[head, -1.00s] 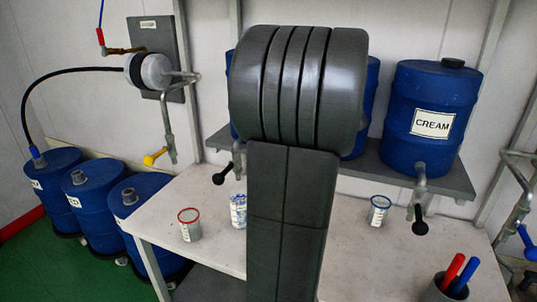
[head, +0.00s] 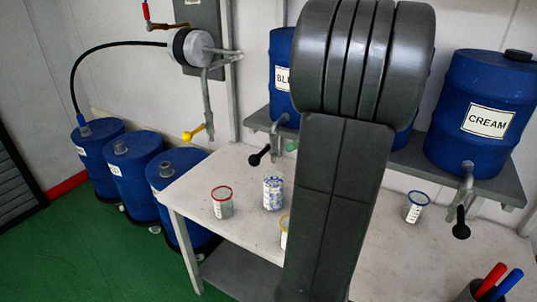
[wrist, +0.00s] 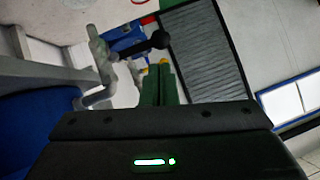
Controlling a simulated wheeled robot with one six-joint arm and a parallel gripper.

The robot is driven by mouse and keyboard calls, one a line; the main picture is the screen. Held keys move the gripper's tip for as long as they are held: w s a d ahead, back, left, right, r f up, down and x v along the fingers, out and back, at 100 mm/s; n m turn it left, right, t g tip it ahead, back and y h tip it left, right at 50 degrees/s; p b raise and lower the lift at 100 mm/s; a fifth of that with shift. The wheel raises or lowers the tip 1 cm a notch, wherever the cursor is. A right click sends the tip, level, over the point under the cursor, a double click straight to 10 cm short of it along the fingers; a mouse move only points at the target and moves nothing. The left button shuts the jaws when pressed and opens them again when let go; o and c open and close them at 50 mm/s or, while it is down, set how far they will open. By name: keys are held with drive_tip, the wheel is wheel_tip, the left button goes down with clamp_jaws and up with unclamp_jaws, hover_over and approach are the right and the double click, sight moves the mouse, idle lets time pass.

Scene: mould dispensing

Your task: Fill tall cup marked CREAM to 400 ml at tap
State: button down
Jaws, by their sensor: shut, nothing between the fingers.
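The blue drum marked CREAM (head: 487,120) stands on the shelf at the right in the head view, with its tap and black handle (head: 461,222) below. Cups stand on the table: a tall one with blue markings (head: 273,196), a red-rimmed one (head: 222,205), a blue-rimmed one (head: 414,208) and a yellow-rimmed one (head: 284,236) partly behind my arm. I cannot read which cup is marked CREAM. My gripper (wrist: 160,70) shows green fingers, shut and empty, in the wrist view. A tap (wrist: 100,60) with a black handle (wrist: 159,40) is near the fingertips.
My arm hides the middle of the shelf and table. Another drum (head: 283,50) stands left on the shelf. Several floor drums (head: 133,165) and a wall-mounted pump (head: 195,47) are at the left. A holder (head: 468,292) with red and blue sticks is at lower right. The green floor (head: 90,250) is clear.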

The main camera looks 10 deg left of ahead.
sight(259, 159)
drive_tip(key=p+x, duration=0.1)
drive_tip(key=x, duration=0.8)
drive_tip(key=shift+f, duration=0.25)
drive_tip(key=shift+s+a+f+b, duration=0.1)
drive_tip(key=shift+s+b, duration=0.05)
drive_tip(key=shift+b, duration=0.85)
drive_tip(key=shift+f+n, duration=0.1)
drive_tip(key=shift+n, duration=0.2)
wheel_tip(259, 159, down, 3)
drive_tip(key=n+t+b, duration=0.1)
drive_tip(key=b, duration=0.5)
drive_tip(key=n+t+h+b, duration=0.1)
drive_tip(key=t+b, duration=0.1)
drive_tip(key=b, duration=0.5)
drive_tip(key=shift+s+r, duration=0.1)
drive_tip(key=shift+r, duration=0.1)
